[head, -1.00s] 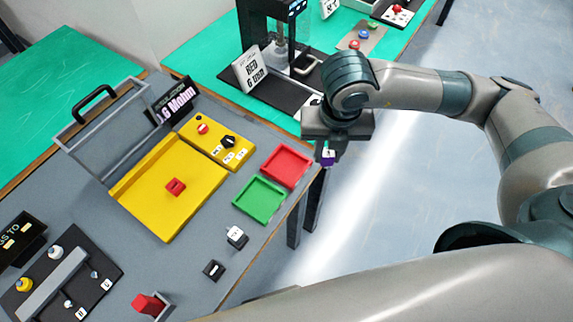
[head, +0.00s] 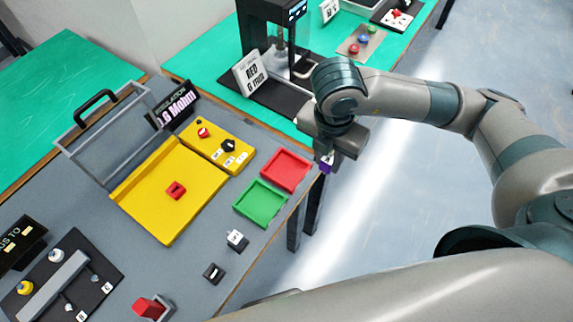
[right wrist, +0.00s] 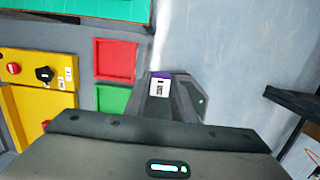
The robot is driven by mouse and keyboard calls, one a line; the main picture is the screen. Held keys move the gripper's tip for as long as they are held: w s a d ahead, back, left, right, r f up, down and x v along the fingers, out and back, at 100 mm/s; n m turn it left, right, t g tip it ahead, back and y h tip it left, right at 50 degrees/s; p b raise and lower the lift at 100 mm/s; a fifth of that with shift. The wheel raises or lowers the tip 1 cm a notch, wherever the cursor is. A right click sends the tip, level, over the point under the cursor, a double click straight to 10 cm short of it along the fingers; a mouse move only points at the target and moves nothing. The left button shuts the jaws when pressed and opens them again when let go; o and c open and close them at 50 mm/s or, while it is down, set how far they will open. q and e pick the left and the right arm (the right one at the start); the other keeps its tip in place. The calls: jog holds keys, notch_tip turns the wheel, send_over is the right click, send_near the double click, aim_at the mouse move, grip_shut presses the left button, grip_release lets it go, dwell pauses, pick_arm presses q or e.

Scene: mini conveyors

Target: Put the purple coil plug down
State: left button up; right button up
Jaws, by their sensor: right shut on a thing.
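The purple coil plug (head: 326,167) is small, with a white labelled face that shows in the right wrist view (right wrist: 160,86). My right gripper (head: 328,158) is shut on it and holds it in the air, just right of the red tray in the head view. In the right wrist view the plug shows between the fingers (right wrist: 163,96), right of the red tray and in front of the floor. Its lower part is hidden by the gripper. My left gripper is not in view.
The red tray (head: 306,164) and green tray (head: 240,214) look empty, at the grey table's (head: 215,265) right edge. A black press-like machine (head: 254,30) stands behind. Open floor lies right.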

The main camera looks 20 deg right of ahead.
jog(key=w+a+f, duration=0.2)
jog(key=w, duration=0.1)
jog(key=w+a+f, duration=0.2)
jog(key=w, duration=0.1)
jog(key=w+a+f+p, duration=0.1)
jog(key=w+a+f, duration=0.1)
jog(key=w, duration=0.1)
jog(key=shift+a+f, duration=0.4)
notch_tip(320, 180, down, 3)
jog(key=shift+f+p, duration=0.2)
jog(key=shift+p, duration=0.8)
jog(key=shift+f, duration=0.25)
jog(key=shift+f, duration=0.2)
jog(key=o, duration=1)
